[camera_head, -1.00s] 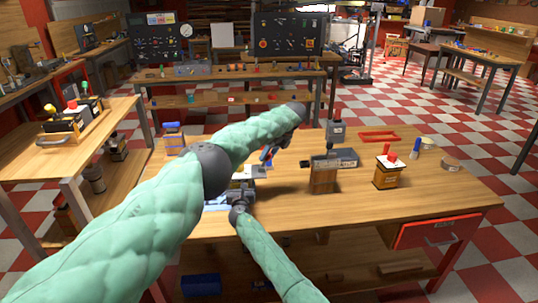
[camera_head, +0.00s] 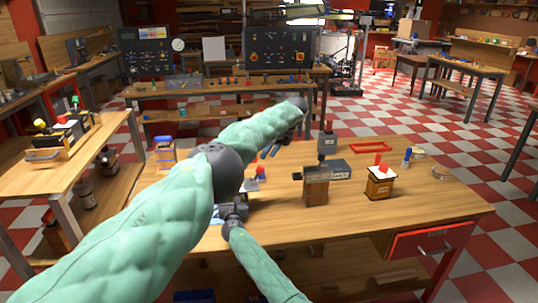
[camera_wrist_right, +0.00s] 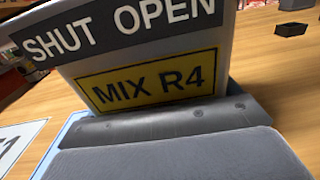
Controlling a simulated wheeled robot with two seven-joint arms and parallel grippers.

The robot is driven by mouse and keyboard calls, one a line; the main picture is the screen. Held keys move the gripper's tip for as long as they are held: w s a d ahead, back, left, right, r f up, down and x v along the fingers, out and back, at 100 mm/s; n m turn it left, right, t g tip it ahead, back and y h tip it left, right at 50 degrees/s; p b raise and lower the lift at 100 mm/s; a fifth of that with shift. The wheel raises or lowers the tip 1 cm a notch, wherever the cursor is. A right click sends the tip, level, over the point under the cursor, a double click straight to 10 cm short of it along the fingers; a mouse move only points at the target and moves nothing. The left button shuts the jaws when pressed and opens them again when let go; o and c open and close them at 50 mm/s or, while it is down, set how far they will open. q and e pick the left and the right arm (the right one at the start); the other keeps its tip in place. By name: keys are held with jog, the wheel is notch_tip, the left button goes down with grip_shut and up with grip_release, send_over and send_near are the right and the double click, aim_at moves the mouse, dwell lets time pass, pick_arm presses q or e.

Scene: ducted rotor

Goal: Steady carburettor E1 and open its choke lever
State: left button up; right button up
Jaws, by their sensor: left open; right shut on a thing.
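The grey body of a carburettor (camera_wrist_right: 150,58) fills the right wrist view, with a SHUT OPEN strip above a yellow MIX R4 plate. A white card (camera_wrist_right: 18,145) with a partly cut-off marking lies at lower left on a blue edge. My right gripper (camera_wrist_right: 180,130) is shut on the carburettor at its lower part; in the head view the gripper (camera_head: 230,212) is half covered by my left arm. The choke lever cannot be made out.
On the bench (camera_head: 380,220) to the right stand a brown block device (camera_head: 316,186), a grey box (camera_head: 340,169), a red-topped wooden box (camera_head: 380,182) and a red frame (camera_head: 371,148). A red drawer (camera_head: 432,241) is at the front. The right front bench top is clear.

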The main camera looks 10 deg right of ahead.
pick_arm(q)
jog(key=shift+f, duration=0.1)
jog(key=c, duration=0.3)
jog(key=s+f+h, duration=0.1)
jog(key=f, duration=0.1)
jog(key=s+d+f+m+g+h, duration=0.1)
jog(key=f, duration=0.1)
jog(key=d+f+m+h, duration=0.1)
jog(key=f, duration=0.2)
jog(key=shift+s+f+g, duration=0.1)
jog(key=shift+s+g, duration=0.2)
jog(key=shift+s, duration=0.1)
grip_shut()
notch_tip(320, 180, down, 3)
jog(key=s+d+m+g+h, duration=0.1)
jog(key=s+m+g+h, duration=0.1)
jog(key=s+m+h, duration=0.15)
jog(key=w+a+r+m+t+h, duration=0.15)
jog(key=a+r+h, duration=0.4)
jog(key=a, duration=0.55)
jog(key=w+a+r+m+t+h, duration=0.15)
jog(key=a+r+h, duration=0.35)
jog(key=a, duration=0.6)
jog(key=shift+h, duration=0.7)
jog(key=x, duration=1.1)
jog(key=shift+w+f, duration=0.3)
jog(key=shift+w+d+f, duration=0.35)
jog(key=shift+w+d, duration=0.25)
jog(key=shift+w, duration=0.05)
